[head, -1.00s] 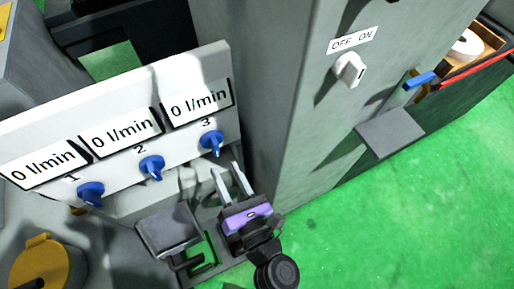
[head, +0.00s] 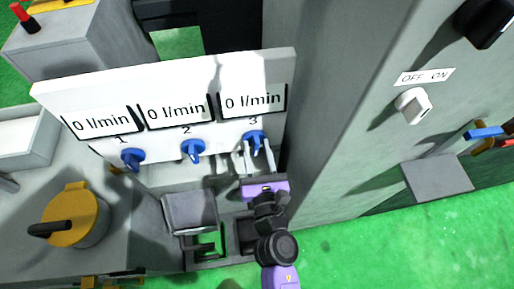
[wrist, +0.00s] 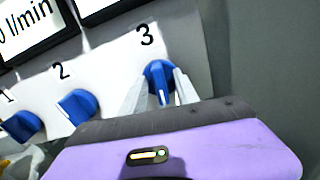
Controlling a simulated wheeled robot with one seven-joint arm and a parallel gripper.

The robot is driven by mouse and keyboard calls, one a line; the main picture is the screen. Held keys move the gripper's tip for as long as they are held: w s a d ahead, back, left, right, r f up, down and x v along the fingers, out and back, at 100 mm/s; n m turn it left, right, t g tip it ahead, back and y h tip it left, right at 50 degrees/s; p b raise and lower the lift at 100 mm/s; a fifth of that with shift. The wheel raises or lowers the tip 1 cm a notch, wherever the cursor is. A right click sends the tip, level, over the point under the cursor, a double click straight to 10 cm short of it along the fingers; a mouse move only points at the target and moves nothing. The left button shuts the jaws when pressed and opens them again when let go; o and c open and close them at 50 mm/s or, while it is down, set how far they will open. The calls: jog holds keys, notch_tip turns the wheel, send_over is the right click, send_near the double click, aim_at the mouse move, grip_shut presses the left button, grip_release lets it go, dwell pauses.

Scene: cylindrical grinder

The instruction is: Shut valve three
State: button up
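Valve three is the blue knob (head: 255,140) under the label 3, at the right end of a white panel (head: 222,66). The display above it reads 0 l/min. It also shows in the wrist view (wrist: 158,76), with its pale-marked grip pointing roughly down. My gripper (head: 256,152) is at this knob, one finger on each side of it. In the wrist view the fingers of my gripper (wrist: 162,90) stand apart around the knob, with the narrow grip between them. I see no clear clamping on it; whether a finger touches the knob's side I cannot tell.
Blue knobs two (head: 193,150) and one (head: 132,159) sit to the left, their displays also at 0 l/min. A grey column with an OFF/ON switch (head: 413,105) stands to the right. A grey block (head: 190,211) and a yellow-capped part (head: 75,215) lie below left.

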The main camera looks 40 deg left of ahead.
grip_shut()
